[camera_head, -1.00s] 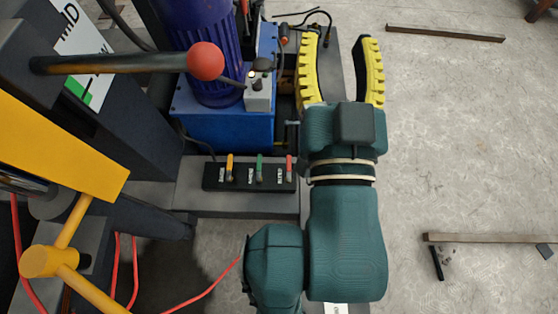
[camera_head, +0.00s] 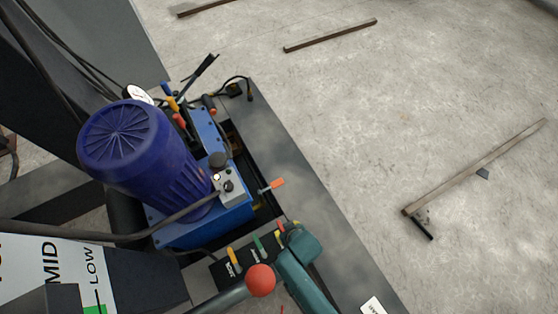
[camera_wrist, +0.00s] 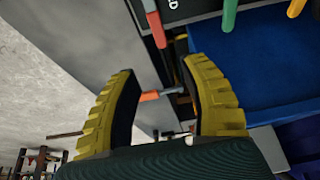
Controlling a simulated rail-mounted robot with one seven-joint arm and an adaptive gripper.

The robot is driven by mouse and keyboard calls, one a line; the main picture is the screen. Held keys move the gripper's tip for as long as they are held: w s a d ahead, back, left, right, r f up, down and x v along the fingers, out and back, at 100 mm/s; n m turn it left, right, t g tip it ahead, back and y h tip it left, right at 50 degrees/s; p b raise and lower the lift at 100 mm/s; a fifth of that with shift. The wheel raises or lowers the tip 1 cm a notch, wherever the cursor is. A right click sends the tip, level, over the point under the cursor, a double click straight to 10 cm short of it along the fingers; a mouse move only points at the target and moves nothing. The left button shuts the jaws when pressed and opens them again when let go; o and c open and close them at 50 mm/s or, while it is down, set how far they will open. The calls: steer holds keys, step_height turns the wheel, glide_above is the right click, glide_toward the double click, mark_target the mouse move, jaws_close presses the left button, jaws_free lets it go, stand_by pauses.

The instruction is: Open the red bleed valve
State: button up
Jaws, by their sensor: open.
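A small orange-red handle (camera_head: 272,184), which looks like the red bleed valve, sticks out from the side of the blue pump unit (camera_head: 190,236). In the wrist view the handle (camera_wrist: 150,96) shows in the gap between the yellow fingers of my gripper (camera_wrist: 162,68). The fingers are spread and hold nothing. I cannot tell how far beyond the fingertips the handle is. In the head view my teal arm end is just below the handle, and its fingers are mostly hidden.
A lever panel (camera_head: 232,270) with yellow, green and red levers is close to my gripper. A red ball-ended lever (camera_head: 261,280) is in front of it. The purple motor (camera_head: 150,160) stands on the pump unit.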

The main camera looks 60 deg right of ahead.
mark_target(280, 225)
steer(key=b+x, duration=0.6)
steer(key=x, duration=0.5)
steer(key=shift+w+a+f, duration=0.1)
steer(key=shift+w+f, duration=0.05)
steer(key=shift+f, duration=0.25)
steer(key=shift+r, duration=0.1)
steer(key=c, duration=0.8)
jaws_close()
